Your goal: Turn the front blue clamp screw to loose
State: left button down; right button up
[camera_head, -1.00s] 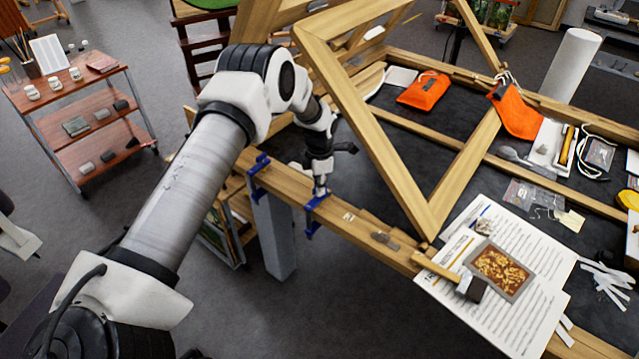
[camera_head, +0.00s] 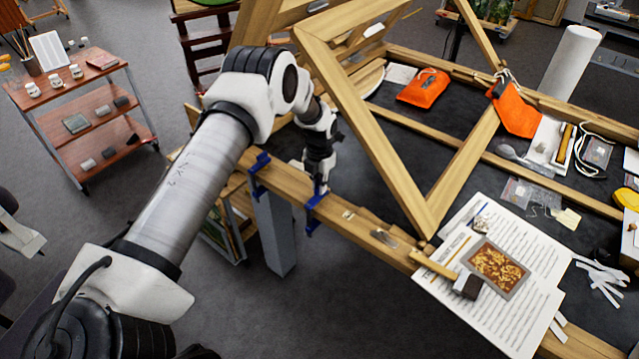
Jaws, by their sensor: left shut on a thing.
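Two blue clamps sit on the wooden rail of the bench. One blue clamp (camera_head: 312,208) is nearer to me, on the rail's near edge; the other blue clamp (camera_head: 258,168) is farther left. My left gripper (camera_head: 320,188) points down onto the top of the nearer clamp and is shut on its screw. The fingertips are small here and largely cover the screw, so its turn cannot be read. My right gripper is not in view.
A wooden frame (camera_head: 390,150) leans just right of my left wrist. A brush (camera_head: 440,268) and printed sheets (camera_head: 455,318) lie right along the rail. A wooden cart (camera_head: 95,112) stands at far left. The floor between is clear.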

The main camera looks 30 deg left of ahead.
pick_arm(q)
jog(key=shift+s+f, duration=0.1)
jog(key=c, duration=1.2)
grip_release()
jog(key=shift+r, duration=0.4)
notch_tip(320, 180, up, 7)
jog(key=shift+f, duration=0.1)
